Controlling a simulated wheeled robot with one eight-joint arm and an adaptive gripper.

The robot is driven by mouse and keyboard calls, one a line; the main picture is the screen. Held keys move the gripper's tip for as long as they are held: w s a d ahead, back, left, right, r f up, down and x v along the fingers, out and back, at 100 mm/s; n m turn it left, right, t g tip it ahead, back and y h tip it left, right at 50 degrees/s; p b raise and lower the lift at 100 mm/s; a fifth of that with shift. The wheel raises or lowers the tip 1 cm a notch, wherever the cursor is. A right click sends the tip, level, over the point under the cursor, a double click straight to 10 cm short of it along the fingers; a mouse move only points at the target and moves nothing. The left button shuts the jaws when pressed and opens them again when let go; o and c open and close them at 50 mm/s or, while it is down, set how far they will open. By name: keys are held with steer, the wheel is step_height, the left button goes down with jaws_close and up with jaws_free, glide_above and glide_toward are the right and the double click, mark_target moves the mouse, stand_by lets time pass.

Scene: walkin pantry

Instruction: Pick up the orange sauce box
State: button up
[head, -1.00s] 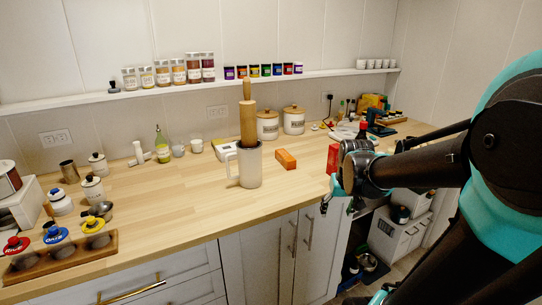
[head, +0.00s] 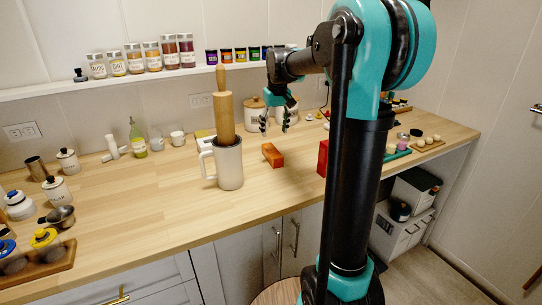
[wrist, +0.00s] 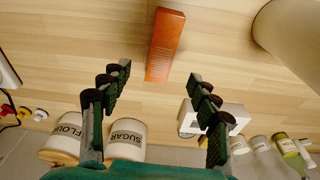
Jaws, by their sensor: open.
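The orange sauce box (head: 272,155) lies on the wooden counter, right of the white pitcher. In the wrist view the orange box (wrist: 165,45) is at the top centre, ahead of and between the two fingers, with clear counter around it. My gripper (head: 277,125) is open and empty, above and behind the box in the head view. Its two dark green fingers (wrist: 158,100) are spread wide in the wrist view. Nothing touches the box.
A white pitcher (head: 229,165) holding a rolling pin (head: 224,115) stands left of the box. A red box (head: 323,158) stands to the right, partly hidden by my arm. Flour (wrist: 62,138) and sugar (wrist: 127,138) canisters stand behind. The counter in front of the box is free.

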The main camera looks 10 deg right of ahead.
mark_target(272, 150)
steer(key=f, duration=0.5)
steer(key=shift+w+f, duration=0.2)
steer(key=shift+w, duration=0.15)
steer(key=shift+w+a+f, duration=0.15)
steer(key=shift+f, duration=1.15)
steer(key=shift+w+a+f, duration=0.1)
steer(key=shift+a+f, duration=0.05)
steer(key=shift+f, duration=1.15)
steer(key=shift+c, duration=0.6)
steer(key=c, duration=1.2)
